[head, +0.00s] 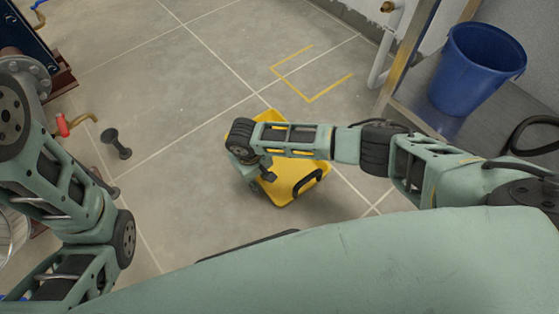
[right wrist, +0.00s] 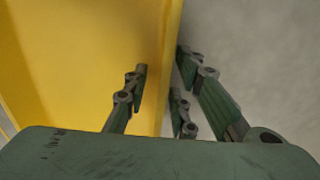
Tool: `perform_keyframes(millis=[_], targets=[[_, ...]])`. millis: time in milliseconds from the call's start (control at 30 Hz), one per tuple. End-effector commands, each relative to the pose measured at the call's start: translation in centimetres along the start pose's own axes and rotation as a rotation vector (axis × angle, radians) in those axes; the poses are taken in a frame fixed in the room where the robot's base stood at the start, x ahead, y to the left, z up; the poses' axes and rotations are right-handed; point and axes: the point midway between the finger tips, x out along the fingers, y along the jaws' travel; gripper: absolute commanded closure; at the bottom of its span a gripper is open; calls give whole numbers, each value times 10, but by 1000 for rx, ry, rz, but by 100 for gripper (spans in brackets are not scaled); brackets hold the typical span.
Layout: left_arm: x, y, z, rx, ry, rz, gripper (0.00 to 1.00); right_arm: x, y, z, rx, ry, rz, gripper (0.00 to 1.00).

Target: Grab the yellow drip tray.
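The yellow drip tray (head: 288,184) lies on the tiled floor in the middle of the head view, partly hidden under my right arm. A black handle shows at its near right edge. My right gripper (head: 262,178) is over the tray's left side, pointing down. In the right wrist view the tray (right wrist: 85,50) fills the left, and my right gripper (right wrist: 163,75) is open, with one finger on the tray side of its edge and the other on the floor side. A gap shows between the fingers. My left arm is at the left; its gripper does not show.
A blue bucket (head: 478,68) stands on a metal shelf (head: 425,98) at the upper right. A black dumbbell-shaped object (head: 116,143) and a red-handled part (head: 70,124) are at the left. Yellow floor markings (head: 310,100) lie beyond the tray on open floor.

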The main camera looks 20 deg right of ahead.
Motion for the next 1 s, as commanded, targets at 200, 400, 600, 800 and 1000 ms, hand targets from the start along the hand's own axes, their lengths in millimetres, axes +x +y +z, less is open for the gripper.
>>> perform_keyframes(millis=[200,400,600,800,1000], targets=[[0,0,0,0,1,0,56,0,0,0,0,0,0,97],[0,0,0,0,1,0,56,0,0,0,0,-1,0,100],[0,0,0,-1,1,0,56,0,0,0,0,-1,0,100],[0,0,0,-1,0,0,56,0,0,0,0,1,0,100],[3,-1,1,0,0,0,56,-4,0,0,0,0,0,100]])
